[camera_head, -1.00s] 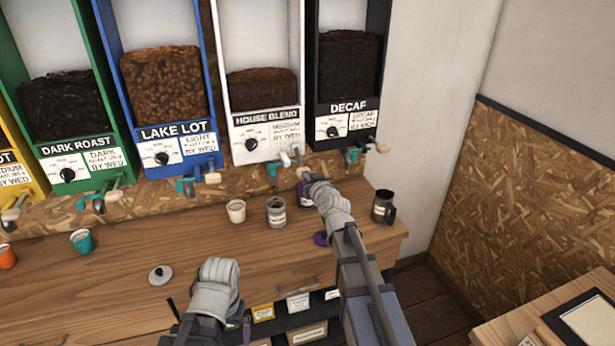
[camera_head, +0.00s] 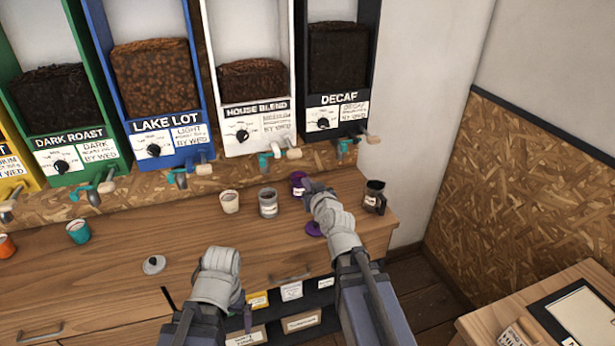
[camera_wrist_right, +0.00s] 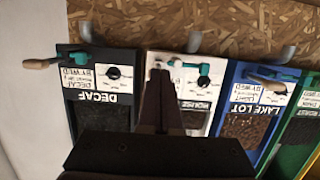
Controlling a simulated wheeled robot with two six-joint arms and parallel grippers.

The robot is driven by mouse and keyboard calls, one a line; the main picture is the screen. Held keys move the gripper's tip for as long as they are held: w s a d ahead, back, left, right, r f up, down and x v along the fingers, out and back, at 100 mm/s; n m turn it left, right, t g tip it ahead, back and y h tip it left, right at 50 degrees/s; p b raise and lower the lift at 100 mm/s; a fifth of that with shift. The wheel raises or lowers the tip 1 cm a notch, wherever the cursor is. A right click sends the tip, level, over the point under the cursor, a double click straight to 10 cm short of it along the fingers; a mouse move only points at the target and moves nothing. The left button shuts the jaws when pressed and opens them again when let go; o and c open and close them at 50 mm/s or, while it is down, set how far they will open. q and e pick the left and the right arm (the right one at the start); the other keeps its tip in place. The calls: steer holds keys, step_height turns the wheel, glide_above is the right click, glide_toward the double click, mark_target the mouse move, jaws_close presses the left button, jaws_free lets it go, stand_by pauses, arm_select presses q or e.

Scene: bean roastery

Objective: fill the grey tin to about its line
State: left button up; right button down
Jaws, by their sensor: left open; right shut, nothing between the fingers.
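The grey tin (camera_head: 268,203) stands upright and open on the counter below the House Blend dispenser (camera_head: 245,115). Its fill level and line are too small to read. The House Blend tap (camera_head: 278,152) has a teal lever with a pale grip; the tap also shows in the right wrist view (camera_wrist_right: 203,70). My right gripper (camera_head: 306,184) is shut and empty, right of the grey tin and beside the purple tin (camera_head: 297,181); in the wrist view its fingers (camera_wrist_right: 160,78) appear near the tap. My left gripper (camera_head: 208,306) is open, low in front of the counter, partly hidden by its wrist.
A cream cup (camera_head: 229,201) stands left of the grey tin. A dark mug (camera_head: 375,196) stands at the counter's right end. A grey lid (camera_head: 154,265) and a purple lid (camera_head: 313,229) lie on the counter.

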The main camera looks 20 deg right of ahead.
steer(key=shift+s+f, duration=0.25)
steer(key=shift+s, duration=0.6)
steer(key=s+a+f+n+g+y, duration=0.3)
steer(key=s+a+f+g, duration=0.5)
steer(key=a+f, duration=0.45)
steer(key=s+a+f+g+h, duration=0.1)
steer(key=s+g, duration=0.3)
steer(key=s, duration=0.4)
steer(key=s+a+f+g+h, duration=0.1)
steer(key=s+f+g+h, duration=0.2)
steer(key=s, duration=0.5)
steer(key=shift+s+f+g+h, duration=0.25)
steer(key=shift+g+h, duration=0.05)
steer(key=shift+g, duration=0.1)
